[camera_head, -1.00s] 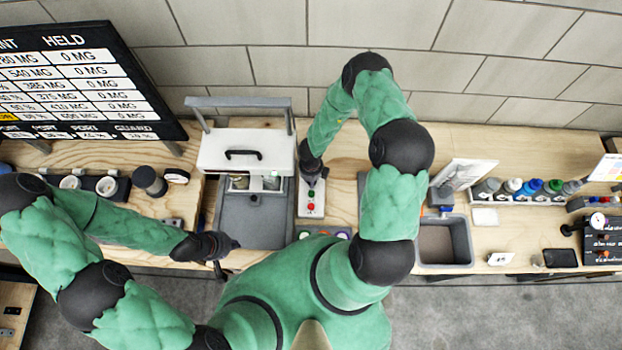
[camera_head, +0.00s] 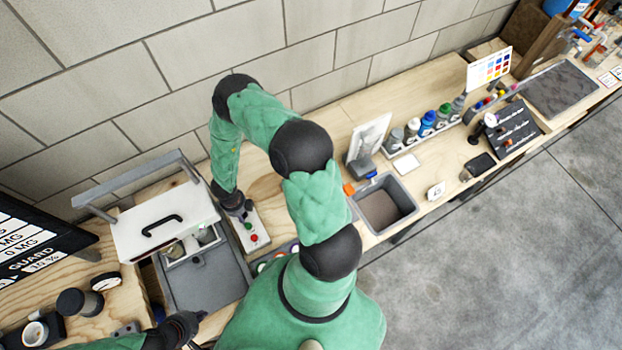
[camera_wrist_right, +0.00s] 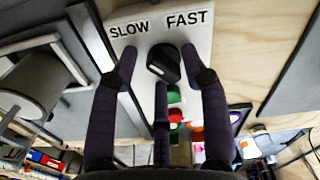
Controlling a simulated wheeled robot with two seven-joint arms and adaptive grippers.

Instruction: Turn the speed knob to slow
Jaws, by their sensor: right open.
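The control panel (camera_wrist_right: 140,32) is a pale plate with the words SLOW on the left and FAST on the right in the right wrist view. The black speed knob (camera_wrist_right: 163,62) sits below the words; which word it points at is hard to tell. My right gripper (camera_wrist_right: 160,58) is open, with its fingers spread around the knob; I cannot tell if they touch it. A green button (camera_wrist_right: 174,96) and a red button (camera_wrist_right: 176,115) lie nearer the wrist. In the head view, my right gripper (camera_head: 241,209) hides the knob. My left gripper (camera_head: 192,322) is low at left, its jaws unclear.
A machine with a white lid (camera_head: 160,222) and grey tray (camera_head: 205,278) stands left of the panel. A grey bin (camera_head: 408,209), several bottles (camera_head: 428,123) and a dark board (camera_head: 513,130) are to the right. The wooden bench (camera_head: 340,115) has clear patches behind my right arm.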

